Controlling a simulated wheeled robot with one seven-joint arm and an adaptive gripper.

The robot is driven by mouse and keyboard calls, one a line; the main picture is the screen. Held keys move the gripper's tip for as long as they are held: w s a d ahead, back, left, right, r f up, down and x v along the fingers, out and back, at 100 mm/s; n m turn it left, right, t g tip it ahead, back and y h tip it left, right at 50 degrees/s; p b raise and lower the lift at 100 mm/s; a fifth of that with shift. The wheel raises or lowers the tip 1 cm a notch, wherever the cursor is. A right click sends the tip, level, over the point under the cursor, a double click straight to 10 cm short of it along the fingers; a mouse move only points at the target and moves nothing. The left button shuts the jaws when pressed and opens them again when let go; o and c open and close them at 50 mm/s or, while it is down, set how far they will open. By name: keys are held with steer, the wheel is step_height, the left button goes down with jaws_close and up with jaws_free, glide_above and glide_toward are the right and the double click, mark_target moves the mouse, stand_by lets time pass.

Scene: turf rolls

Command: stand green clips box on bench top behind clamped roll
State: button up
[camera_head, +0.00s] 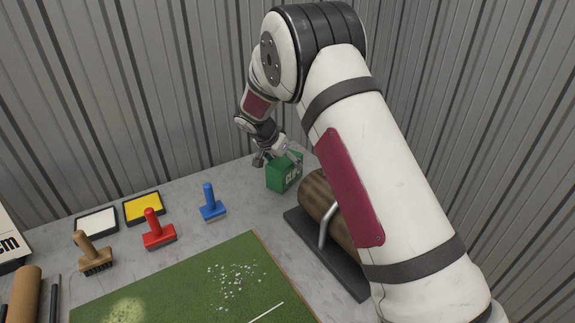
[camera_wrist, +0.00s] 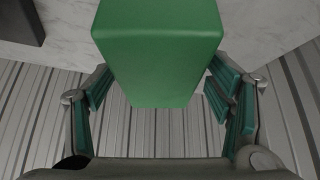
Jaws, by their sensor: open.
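The green clips box (camera_head: 281,178), with white lettering on one side, stands upright on the bench top just behind the brown clamped roll (camera_head: 314,196). My gripper (camera_head: 278,161) is at the top of the box, its fingers open on either side of it. In the wrist view, the box (camera_wrist: 158,65) lies between the open fingers (camera_wrist: 158,92), with a narrow gap showing on each side. My arm hides part of the roll.
The roll lies on a dark base plate (camera_head: 345,267) under a metal clamp bar (camera_head: 327,226). A blue stamp (camera_head: 211,205), red stamp (camera_head: 158,232), brush (camera_head: 91,255) and yellow pad (camera_head: 144,207) stand left. A corrugated wall (camera_head: 130,90) is close behind.

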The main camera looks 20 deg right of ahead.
steer(key=v, duration=0.8)
steer(key=shift+s+a+r, duration=0.1)
steer(key=shift+a+r, duration=0.05)
steer(key=shift+r, duration=0.25)
